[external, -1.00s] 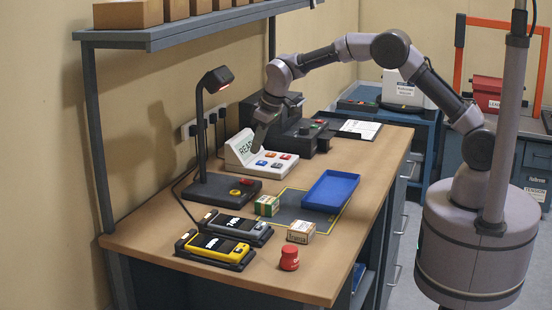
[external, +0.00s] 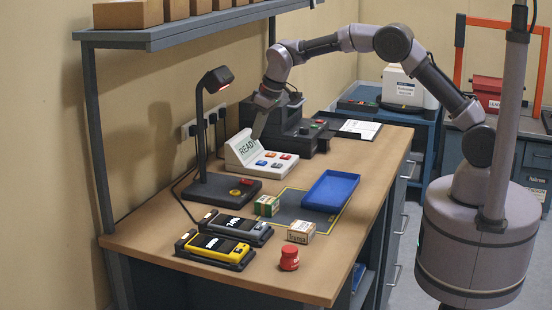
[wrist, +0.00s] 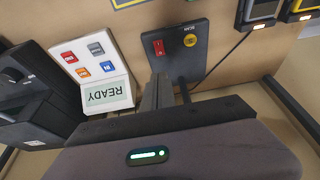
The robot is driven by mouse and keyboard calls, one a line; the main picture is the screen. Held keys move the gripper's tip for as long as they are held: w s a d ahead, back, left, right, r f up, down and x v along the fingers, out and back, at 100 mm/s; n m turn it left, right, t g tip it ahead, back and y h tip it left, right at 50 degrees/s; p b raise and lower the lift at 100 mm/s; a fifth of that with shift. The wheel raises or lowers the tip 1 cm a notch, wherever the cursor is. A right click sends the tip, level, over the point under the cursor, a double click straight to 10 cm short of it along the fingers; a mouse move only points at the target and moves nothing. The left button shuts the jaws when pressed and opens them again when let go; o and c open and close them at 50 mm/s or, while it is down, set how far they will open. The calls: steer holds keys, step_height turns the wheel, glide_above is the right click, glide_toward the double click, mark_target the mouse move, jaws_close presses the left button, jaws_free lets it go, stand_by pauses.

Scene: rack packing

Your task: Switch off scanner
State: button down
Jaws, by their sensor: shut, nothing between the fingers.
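The scanner (external: 215,190) has a black base and a lamp-like arm, with a faint red glow under its head (external: 216,78). A red switch (external: 247,181) and a yellow button (external: 235,192) sit on the base. In the wrist view the base (wrist: 178,68) shows a red rocker switch (wrist: 158,47) and a yellow button (wrist: 190,41) by the word SCAN. My gripper (external: 257,134) is shut and empty, above and behind the scanner base, near the READY console. In the wrist view my fingers (wrist: 158,90) point toward the base, apart from the switch.
The white console (external: 262,160) with a READY display and coloured buttons stands beside the scanner. A dark machine (external: 305,135) is behind it. A blue tray (external: 331,190), small boxes, a red knob (external: 289,258) and two handheld devices in cradles lie forward on the bench. A shelf hangs above.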

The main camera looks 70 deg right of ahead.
mark_target(245, 180)
steer(key=b+x, duration=0.1)
steer(key=x, duration=0.3)
steer(key=b+x, duration=0.2)
steer(key=x, duration=0.3)
steer(key=s+b+x, duration=0.1)
steer(key=b+x, duration=0.1)
steer(key=x, duration=0.3)
steer(key=shift+f, duration=0.15)
steer(key=shift+f, duration=0.25)
steer(key=shift+s+f, duration=0.1)
steer(key=shift+s, duration=0.15)
steer(key=shift+s+b, duration=0.5)
steer(key=shift+s, duration=0.05)
